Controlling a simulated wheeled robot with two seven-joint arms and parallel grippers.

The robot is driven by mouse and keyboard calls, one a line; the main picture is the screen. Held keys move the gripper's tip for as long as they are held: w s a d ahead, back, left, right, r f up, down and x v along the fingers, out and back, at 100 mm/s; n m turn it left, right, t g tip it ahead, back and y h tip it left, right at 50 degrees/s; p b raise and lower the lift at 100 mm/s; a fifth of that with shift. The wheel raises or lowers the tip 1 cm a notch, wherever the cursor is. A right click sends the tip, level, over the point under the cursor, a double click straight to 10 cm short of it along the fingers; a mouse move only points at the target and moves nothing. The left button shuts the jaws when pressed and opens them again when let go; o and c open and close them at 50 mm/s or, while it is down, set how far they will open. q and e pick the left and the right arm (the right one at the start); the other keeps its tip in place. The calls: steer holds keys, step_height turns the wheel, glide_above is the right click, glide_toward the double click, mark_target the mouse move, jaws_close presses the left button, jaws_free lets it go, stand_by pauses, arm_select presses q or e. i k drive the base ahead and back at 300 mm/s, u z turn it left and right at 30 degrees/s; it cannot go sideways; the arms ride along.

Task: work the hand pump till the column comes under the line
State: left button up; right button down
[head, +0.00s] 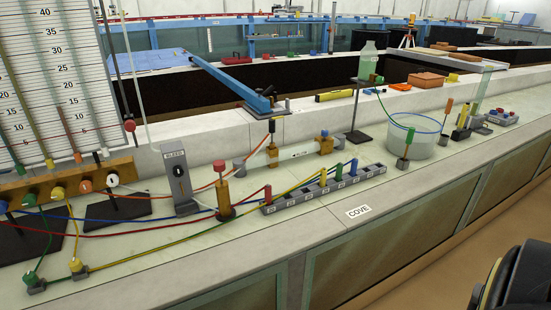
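I cannot make out a marked line or the exact column levels. A grey box (180,182) with a small label and a black knob stands to its right. A wooden post with a red knob (222,190) stands beside that box. I cannot tell which thing is the hand pump. Neither gripper is in view.
Coloured hoses run across the bench to a grey port strip (322,188). A dark, yellow-edged shape (520,285) fills the bottom right corner. The front ledge is mostly clear.

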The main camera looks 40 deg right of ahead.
mark_target(219, 165)
steer(key=z, duration=0.3)
steer(key=i, duration=1)
